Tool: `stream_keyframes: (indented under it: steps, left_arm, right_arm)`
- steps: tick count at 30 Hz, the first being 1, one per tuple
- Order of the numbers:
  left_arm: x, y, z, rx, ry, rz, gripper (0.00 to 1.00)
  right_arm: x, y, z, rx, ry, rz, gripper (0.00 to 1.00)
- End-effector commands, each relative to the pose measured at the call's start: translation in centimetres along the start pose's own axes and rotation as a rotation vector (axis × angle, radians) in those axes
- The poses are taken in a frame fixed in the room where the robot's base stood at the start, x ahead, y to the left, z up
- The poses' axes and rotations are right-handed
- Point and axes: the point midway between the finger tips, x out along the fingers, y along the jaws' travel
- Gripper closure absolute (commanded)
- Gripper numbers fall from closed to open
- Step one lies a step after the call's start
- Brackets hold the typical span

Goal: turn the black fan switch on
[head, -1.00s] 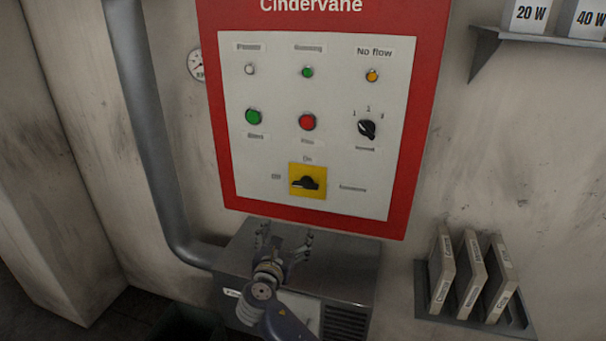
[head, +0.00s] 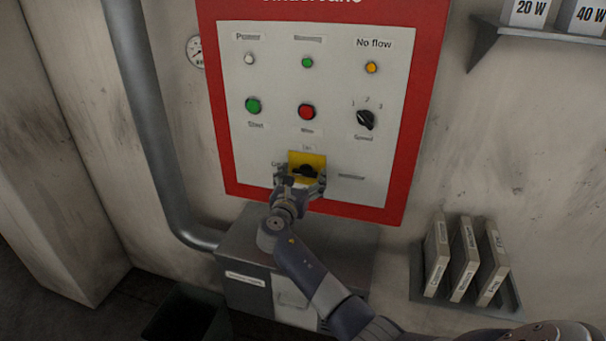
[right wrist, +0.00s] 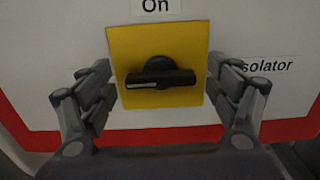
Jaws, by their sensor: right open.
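The black rotary switch (head: 305,170) sits on a yellow plate (head: 308,157) low on the panel's white face. In the right wrist view the switch (right wrist: 160,77) has its bar handle lying level, under an "On" label; a label partly reading "solator" is at the right. My right gripper (head: 301,178) is in front of the plate. In the right wrist view its fingers are open, one on each side of the switch, with gaps between them and the handle. The fingers partly cover the plate's lower area in the head view. My left gripper is not in view.
Above the switch are a green button (head: 253,106), a red button (head: 306,111), a black speed knob (head: 366,119) and small lamps. A grey metal box (head: 245,262) stands below the panel. Several upright binders (head: 465,260) sit on a shelf at right. A pipe (head: 150,120) runs down the left.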

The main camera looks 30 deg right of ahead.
Motion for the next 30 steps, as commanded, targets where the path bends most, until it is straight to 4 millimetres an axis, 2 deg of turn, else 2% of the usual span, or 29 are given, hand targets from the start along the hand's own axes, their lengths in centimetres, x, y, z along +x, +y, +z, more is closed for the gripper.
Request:
stream_keyframes:
  steps: [8, 10, 14, 15, 24, 30]
  left_arm:
    - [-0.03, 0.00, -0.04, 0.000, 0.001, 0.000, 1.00]
    - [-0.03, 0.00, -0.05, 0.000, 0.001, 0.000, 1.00]
    - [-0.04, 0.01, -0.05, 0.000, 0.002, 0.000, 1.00]
    - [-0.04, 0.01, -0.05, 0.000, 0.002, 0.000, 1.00]
    - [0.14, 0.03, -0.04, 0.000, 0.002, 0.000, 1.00]
    - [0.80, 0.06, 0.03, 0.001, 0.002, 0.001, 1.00]
  right_arm:
    - [0.20, 0.00, -0.01, 0.001, 0.000, 0.000, 0.18]
    - [0.19, 0.00, -0.01, 0.001, 0.000, 0.000, 0.29]
    - [0.18, 0.00, -0.02, 0.001, 0.000, 0.000, 0.58]
    - [0.18, 0.00, -0.02, 0.001, 0.000, 0.000, 0.62]
    - [0.17, -0.01, -0.08, 0.017, 0.001, 0.000, 0.62]
    - [0.16, -0.03, -0.19, 0.097, 0.000, 0.000, 0.62]
